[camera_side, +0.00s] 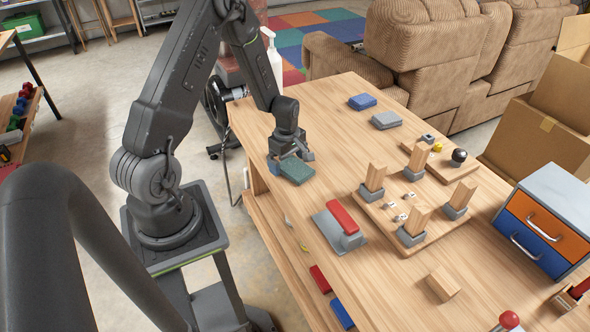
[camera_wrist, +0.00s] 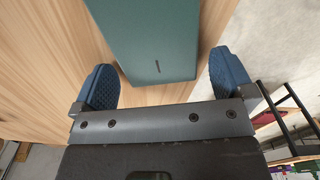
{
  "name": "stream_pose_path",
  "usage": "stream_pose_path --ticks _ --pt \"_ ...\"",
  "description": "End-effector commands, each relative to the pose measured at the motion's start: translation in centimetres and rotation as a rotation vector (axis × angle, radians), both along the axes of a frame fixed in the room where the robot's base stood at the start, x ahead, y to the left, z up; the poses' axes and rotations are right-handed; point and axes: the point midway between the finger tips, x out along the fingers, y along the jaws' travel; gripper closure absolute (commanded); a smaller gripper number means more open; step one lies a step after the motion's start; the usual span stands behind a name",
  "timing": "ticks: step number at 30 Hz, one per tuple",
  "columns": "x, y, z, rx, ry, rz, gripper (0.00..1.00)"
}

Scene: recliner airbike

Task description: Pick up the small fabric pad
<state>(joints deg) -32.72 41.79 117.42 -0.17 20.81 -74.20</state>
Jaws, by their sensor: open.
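A teal-green pad (camera_side: 297,170) lies flat near the table's left edge. In the wrist view, the pad (camera_wrist: 155,40) fills the top middle, with a small dark mark near its close end. My gripper (camera_side: 290,157) is right over the pad in the side view, pointing down. In the wrist view my gripper (camera_wrist: 163,75) is open, with one blue ribbed finger on each side of the pad's close end and a gap on both sides. I cannot tell how far the fingertips are above the table. The gripper hides part of the pad in the side view.
A blue block (camera_side: 362,102) and a grey block (camera_side: 386,120) lie farther back. A red-handled grey tool (camera_side: 340,226), a wooden board with upright posts (camera_side: 383,216) and a drawer box (camera_side: 548,215) stand to the right. The table's left edge is close to the pad.

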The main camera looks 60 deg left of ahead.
Motion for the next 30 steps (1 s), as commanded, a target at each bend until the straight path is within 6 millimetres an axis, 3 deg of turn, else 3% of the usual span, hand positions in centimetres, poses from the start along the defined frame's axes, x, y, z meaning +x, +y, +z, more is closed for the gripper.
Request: stream_pose_path --ticks 8,24,30 --pt "0.02 0.03 -0.25 0.000 -0.001 0.000 0.01" --pt "0.01 0.02 -0.22 0.000 -0.001 0.000 0.53" --pt "0.02 0.03 -0.18 0.000 -0.001 0.000 0.55"
